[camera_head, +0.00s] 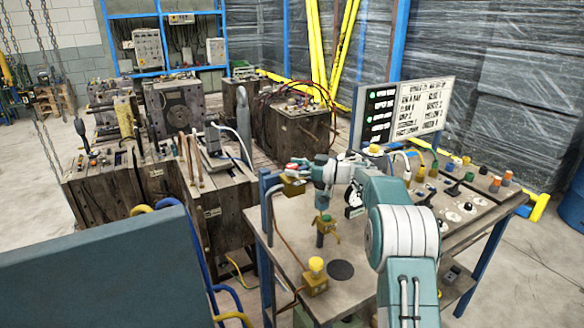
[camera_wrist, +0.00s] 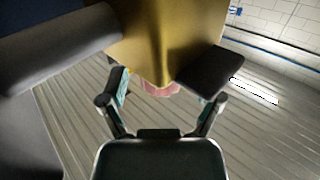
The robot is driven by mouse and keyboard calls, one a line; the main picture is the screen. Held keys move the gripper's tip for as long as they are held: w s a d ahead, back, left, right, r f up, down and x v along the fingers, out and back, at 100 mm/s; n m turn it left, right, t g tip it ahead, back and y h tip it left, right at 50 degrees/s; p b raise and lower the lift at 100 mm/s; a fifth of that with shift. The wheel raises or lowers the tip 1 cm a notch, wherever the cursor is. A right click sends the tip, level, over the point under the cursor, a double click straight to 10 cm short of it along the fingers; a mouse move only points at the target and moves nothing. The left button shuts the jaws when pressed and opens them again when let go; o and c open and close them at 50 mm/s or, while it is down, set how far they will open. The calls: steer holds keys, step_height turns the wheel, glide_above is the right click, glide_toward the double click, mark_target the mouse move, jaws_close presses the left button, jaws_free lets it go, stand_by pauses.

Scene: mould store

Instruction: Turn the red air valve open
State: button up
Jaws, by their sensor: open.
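The red air valve (camera_head: 291,169) shows as a small red part on a brass-coloured block (camera_head: 293,187) at the left edge of the workbench. In the head view my gripper (camera_head: 306,165) is at the valve from the right and partly hides it. In the wrist view the brass body (camera_wrist: 165,35) fills the top middle. A pinkish-red part (camera_wrist: 160,89) shows below it, between the spread fingers of my gripper (camera_wrist: 165,92). The gripper is open. I cannot tell whether a finger touches the valve.
A yellow-knobbed block (camera_head: 315,278) and a brass fitting (camera_head: 326,228) stand on the workbench (camera_head: 385,262). A sign board (camera_head: 410,110) stands behind a row of knobs and coloured caps. Wooden mould crates (camera_head: 215,205) stand to the left. A blue panel (camera_head: 110,275) is nearest.

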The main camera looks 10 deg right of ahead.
steer(key=v, duration=1.1)
steer(key=shift+d, duration=0.35)
steer(key=shift+s, duration=0.1)
step_height(320, 180, up, 17)
steer(key=s+a+m+t+h, duration=0.2)
steer(key=a+m+t+h, duration=0.1)
steer(key=m+t+h, duration=0.65)
steer(key=s+a+f+m+g+h, duration=0.1)
steer(key=s+f+g, duration=0.3)
steer(key=s, duration=0.9)
steer(key=s+a+f+m+g+h, duration=0.1)
steer(key=s+a+f+g+h, duration=0.2)
steer(key=s+f, duration=0.5)
steer(key=s+a+f+m+g+h, duration=0.1)
steer(key=s+a+f+g, duration=0.3)
steer(key=s, duration=1.5)
step_height(320, 180, down, 3)
steer(key=shift+s+g+h, duration=0.35)
steer(key=shift+s+h, duration=0.05)
steer(key=shift+h, duration=0.45)
